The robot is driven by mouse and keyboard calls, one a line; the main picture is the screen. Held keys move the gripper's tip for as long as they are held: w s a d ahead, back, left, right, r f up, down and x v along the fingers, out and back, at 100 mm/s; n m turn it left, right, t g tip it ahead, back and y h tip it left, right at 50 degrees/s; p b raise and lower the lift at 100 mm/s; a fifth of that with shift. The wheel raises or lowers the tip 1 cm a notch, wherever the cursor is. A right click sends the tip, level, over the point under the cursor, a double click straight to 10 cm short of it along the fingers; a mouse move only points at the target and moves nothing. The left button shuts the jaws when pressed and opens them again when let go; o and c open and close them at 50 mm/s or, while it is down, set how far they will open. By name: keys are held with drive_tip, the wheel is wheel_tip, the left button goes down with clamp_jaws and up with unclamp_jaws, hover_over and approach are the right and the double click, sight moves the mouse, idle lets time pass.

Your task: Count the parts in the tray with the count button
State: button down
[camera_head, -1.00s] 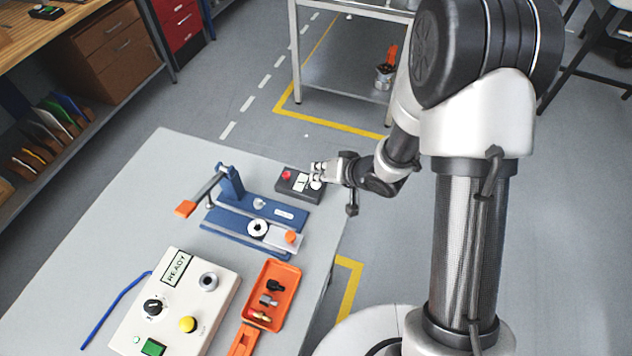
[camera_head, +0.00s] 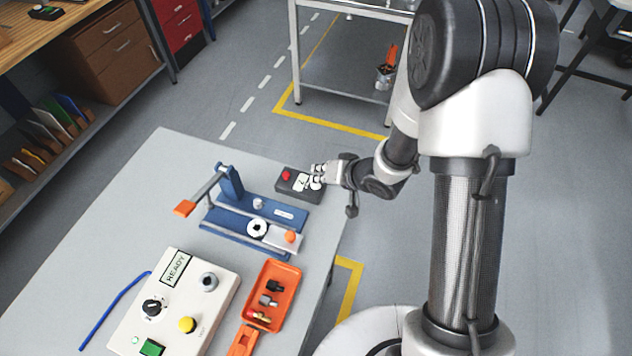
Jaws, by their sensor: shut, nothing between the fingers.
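The orange tray (camera_head: 291,292) lies at the front right of the grey table and holds a few small parts: a black one (camera_head: 275,286), a grey one (camera_head: 267,300) and a brass-coloured one (camera_head: 260,315). A small dark box (camera_head: 286,188) with a red button (camera_head: 286,174) and pale keys (camera_head: 300,183) sits near the table's right edge. My gripper (camera_head: 315,177) is shut and empty, its fingertips over or at the right end of this box. I cannot tell whether they touch it. No label on the box is legible.
A blue fixture (camera_head: 231,182) with an orange-tipped lever (camera_head: 185,208) stands left of the dark box. A white READY panel (camera_head: 185,263) with knobs, a yellow button (camera_head: 187,325) and a green button (camera_head: 152,347) is in front. The table's back left is clear.

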idle(0.4)
drive_tip(key=shift+r+p, duration=0.9)
drive_tip(key=shift+p, duration=0.2)
wheel_tip(320, 180, up, 5)
drive_tip(key=p, duration=0.5)
idle(1.4)
